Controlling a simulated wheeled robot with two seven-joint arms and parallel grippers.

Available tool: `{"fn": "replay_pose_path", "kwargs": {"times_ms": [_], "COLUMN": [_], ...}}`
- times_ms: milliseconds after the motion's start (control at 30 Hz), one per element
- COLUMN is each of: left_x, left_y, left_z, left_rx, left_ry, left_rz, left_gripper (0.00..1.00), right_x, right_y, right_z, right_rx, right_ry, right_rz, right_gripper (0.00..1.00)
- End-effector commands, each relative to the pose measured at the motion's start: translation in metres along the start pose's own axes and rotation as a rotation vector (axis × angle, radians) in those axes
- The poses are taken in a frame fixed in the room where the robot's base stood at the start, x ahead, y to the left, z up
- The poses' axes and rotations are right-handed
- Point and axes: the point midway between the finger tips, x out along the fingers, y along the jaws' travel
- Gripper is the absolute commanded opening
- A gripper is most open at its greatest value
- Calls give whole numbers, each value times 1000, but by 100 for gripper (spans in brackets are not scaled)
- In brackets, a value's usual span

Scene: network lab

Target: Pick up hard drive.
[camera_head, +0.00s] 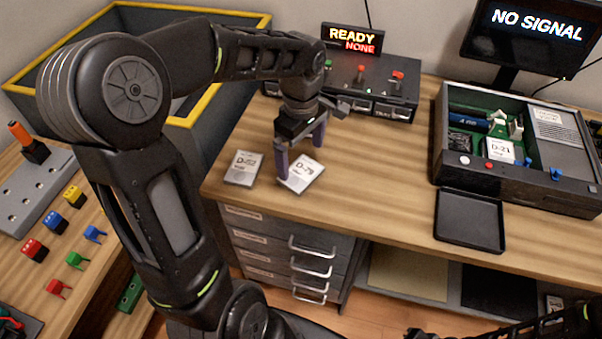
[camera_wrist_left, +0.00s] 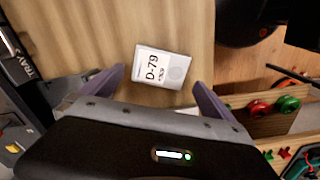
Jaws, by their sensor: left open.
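A pale flat hard drive labelled D-79 (camera_head: 303,178) lies on the wooden bench near its front edge. It also shows in the left wrist view (camera_wrist_left: 163,67), lying between and beyond the finger tips. My left gripper (camera_head: 300,155) is open and empty, its two purple fingers pointing down above this drive. In the head view one finger covers part of the drive's left side. A second similar drive (camera_head: 243,168) lies just to the left, its label too small to read surely. My right gripper cannot be made out; only part of a dark arm shows at the lower right.
An open case (camera_head: 437,135) on the right holds a drive labelled D-21 (camera_head: 500,149). A black tray (camera_head: 470,219) lies in front of it. A switch box (camera_head: 345,88) stands behind, with a sign (camera_head: 352,39) reading READY, NONE. Bench between is clear.

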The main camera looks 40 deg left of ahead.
Motion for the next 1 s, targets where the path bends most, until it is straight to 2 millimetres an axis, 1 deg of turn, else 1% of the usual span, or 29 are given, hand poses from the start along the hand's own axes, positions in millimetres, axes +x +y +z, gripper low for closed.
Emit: {"fn": "replay_pose_path", "kwargs": {"times_ms": [167,267,367,500,600,700,1000], "left_x": [0,5,16,38,49,52,52], "left_y": [0,0,-1,-1,-1,0,0], "left_z": [0,0,0,-1,0,0,0], "left_rx": [0,0,-1,-2,-1,-1,-1], "left_ry": [0,0,-2,-1,-1,0,0], "left_rz": [0,-1,-2,-3,-2,0,1], "left_gripper": [100,100,100,100,100,100,100], "right_x": [0,-1,-2,-3,-3,-3,-3], "right_y": [0,0,-1,-1,-1,-1,-1], "right_z": [0,0,0,0,0,0,0], "right_rx": [0,0,0,0,0,0,0], "right_ry": [0,0,0,0,0,0,0], "right_rz": [0,0,0,0,0,0,0], "right_gripper": [0,0,0,0,0,0,0]}}
